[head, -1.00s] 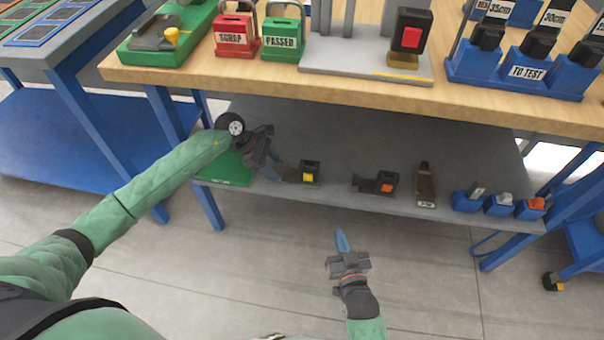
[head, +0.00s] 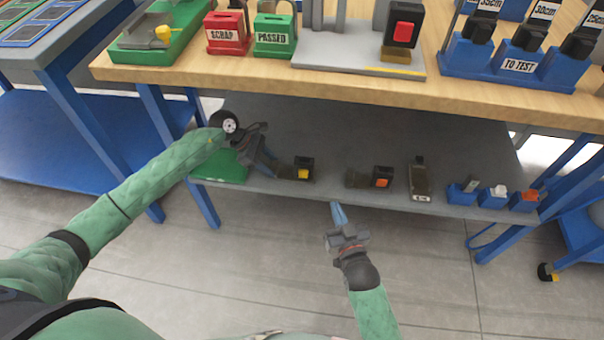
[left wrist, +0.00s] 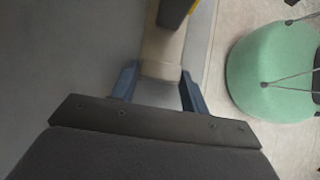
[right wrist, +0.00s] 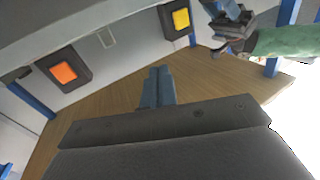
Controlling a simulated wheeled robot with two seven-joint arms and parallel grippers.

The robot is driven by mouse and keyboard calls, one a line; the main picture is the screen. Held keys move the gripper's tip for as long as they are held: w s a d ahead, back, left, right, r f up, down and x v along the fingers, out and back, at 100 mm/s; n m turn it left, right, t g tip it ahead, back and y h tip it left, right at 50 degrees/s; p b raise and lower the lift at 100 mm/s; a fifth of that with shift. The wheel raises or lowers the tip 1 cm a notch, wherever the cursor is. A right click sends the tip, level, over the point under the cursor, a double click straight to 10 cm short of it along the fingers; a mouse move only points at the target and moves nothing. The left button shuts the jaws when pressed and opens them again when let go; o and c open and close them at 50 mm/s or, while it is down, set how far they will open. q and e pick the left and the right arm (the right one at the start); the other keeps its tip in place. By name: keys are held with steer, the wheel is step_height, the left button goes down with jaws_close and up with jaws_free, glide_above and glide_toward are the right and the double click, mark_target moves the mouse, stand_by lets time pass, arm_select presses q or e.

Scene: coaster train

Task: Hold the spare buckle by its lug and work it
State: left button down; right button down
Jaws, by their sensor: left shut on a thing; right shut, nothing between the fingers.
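A black buckle with a yellow button (head: 304,168) lies on the lower shelf, its lug pointing left. My left gripper (head: 273,168) is shut on this lug; in the left wrist view the pale lug (left wrist: 163,45) runs between the two blue fingers. The buckle's dark body (left wrist: 174,12) is cut off at that view's top. My right gripper (head: 338,210) is shut and empty, in front of the shelf's front edge, below and right of the buckle. In the right wrist view its fingers (right wrist: 158,85) are together, and the yellow button (right wrist: 181,18) shows beyond them.
A similar buckle with an orange button (head: 382,178) lies to the right on the shelf (head: 330,135), then a dark upright-looking part (head: 419,178) and several small blue bins (head: 492,197). A green mat (head: 220,168) lies left. The workbench top (head: 300,85) overhangs the shelf.

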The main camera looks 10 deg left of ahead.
mark_target(303, 173)
steer(key=w+a+r+n+g+y, duration=0.1)
steer(key=w+a+r+n+y, duration=0.15)
steer(key=a, duration=0.25)
steer(key=s+a+f+m+g+y, duration=0.2)
steer(key=a+f+m+g, duration=0.2)
steer(key=a, duration=0.1)
steer(key=shift+s+f+m, duration=0.3)
steer(key=shift+s+m, duration=0.05)
steer(key=shift+s, duration=0.05)
steer(key=shift+w, duration=0.1)
steer(key=shift+w+d, duration=0.1)
steer(key=shift+w, duration=4.2)
steer(key=shift+w, duration=0.1)
steer(key=shift+w, duration=0.3)
